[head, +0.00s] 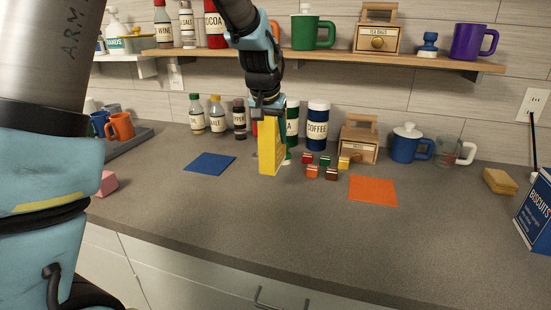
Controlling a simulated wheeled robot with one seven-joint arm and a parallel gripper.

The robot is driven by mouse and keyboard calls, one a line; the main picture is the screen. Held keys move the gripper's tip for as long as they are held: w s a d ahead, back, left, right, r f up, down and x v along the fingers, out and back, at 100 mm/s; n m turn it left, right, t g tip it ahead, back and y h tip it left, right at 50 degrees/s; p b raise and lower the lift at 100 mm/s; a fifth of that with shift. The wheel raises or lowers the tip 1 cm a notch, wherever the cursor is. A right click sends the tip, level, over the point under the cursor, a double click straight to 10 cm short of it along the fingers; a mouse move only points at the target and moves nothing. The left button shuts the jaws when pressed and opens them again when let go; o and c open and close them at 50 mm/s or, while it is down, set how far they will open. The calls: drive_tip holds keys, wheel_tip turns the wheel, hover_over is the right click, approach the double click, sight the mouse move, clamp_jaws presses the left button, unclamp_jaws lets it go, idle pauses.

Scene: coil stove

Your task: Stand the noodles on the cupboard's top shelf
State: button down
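A tall, thin yellow box (270,150), which I take to be the noodles, is upright over the middle of the counter, edge partly toward me; its label cannot be read. My gripper (267,108) points down and is closed around the top of the box. I cannot tell whether the bottom of the box touches the counter. The box hides part of a green canister (292,118) behind it.
Several bottles (217,114), a blue coffee canister (317,126), small coloured cubes (312,171) and a wooden drawer box (358,138) stand near the box. Blue (210,162) and orange (373,190) mats lie on the counter (300,225). Its front middle is clear. A biscuits box (536,212) stands far right.

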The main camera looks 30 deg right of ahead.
sight(273, 155)
drive_tip(key=shift+f+p, duration=0.7)
drive_tip(key=shift+f, duration=2.4)
drive_tip(key=c, duration=0.7)
unclamp_jaws()
drive_tip(key=shift+f, duration=0.2)
drive_tip(key=o, duration=0.5)
drive_tip(key=shift+r, duration=0.1)
